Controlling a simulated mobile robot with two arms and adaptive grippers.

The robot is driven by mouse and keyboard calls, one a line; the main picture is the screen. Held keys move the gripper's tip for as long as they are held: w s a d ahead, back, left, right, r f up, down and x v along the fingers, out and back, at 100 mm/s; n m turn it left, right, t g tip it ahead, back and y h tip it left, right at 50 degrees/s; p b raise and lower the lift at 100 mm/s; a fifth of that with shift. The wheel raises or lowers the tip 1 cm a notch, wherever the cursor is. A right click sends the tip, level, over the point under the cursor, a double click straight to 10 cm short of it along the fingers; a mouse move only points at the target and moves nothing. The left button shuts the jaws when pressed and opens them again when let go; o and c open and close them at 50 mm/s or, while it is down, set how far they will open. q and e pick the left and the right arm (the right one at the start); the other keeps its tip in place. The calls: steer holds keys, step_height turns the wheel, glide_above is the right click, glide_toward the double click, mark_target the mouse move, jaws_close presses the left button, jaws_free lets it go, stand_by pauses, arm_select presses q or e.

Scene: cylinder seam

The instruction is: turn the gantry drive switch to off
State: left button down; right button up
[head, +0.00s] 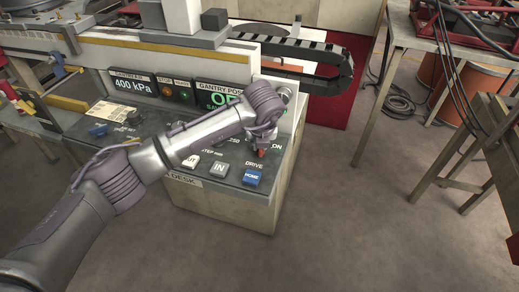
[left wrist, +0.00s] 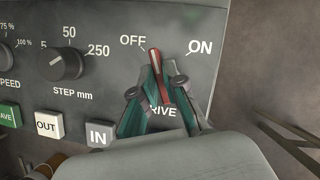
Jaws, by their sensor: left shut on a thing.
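The drive switch is a red lever (left wrist: 155,64) on the grey control desk, between the OFF label (left wrist: 132,40) and the ON label (left wrist: 200,47). In the left wrist view its tip points up and slightly left, nearer OFF. My left gripper (left wrist: 160,80) is shut on the lever, with one teal finger on each side. The fingers hide the lever's base and part of the DRIVE label. In the head view the red lever (head: 262,152) shows small under my left wrist. My right gripper is not in view.
Left of the switch are the step knob (left wrist: 67,64) and the IN button (left wrist: 99,134). A blue HOME button (head: 252,177) sits near the desk's front edge. The gantry display (head: 222,95) stands behind.

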arm_select(q)
steer(key=n+y+b, duration=0.1)
steer(key=n+b, duration=0.1)
steer(key=n, duration=0.1)
steer(key=shift+d, duration=0.1)
steer(key=shift+n+y+b, duration=0.3)
steer(key=shift+n+b, duration=0.5)
steer(key=shift+b, duration=0.05)
steer(key=shift+w+r+g, duration=0.1)
steer(key=shift+g, duration=0.2)
steer(key=c, duration=1.2)
jaws_free()
steer(key=shift+c, duration=0.2)
steer(key=shift+r, duration=0.15)
steer(key=v, duration=1.1)
steer(key=shift+s+d+r, duration=0.15)
steer(key=shift+s+r, duration=0.1)
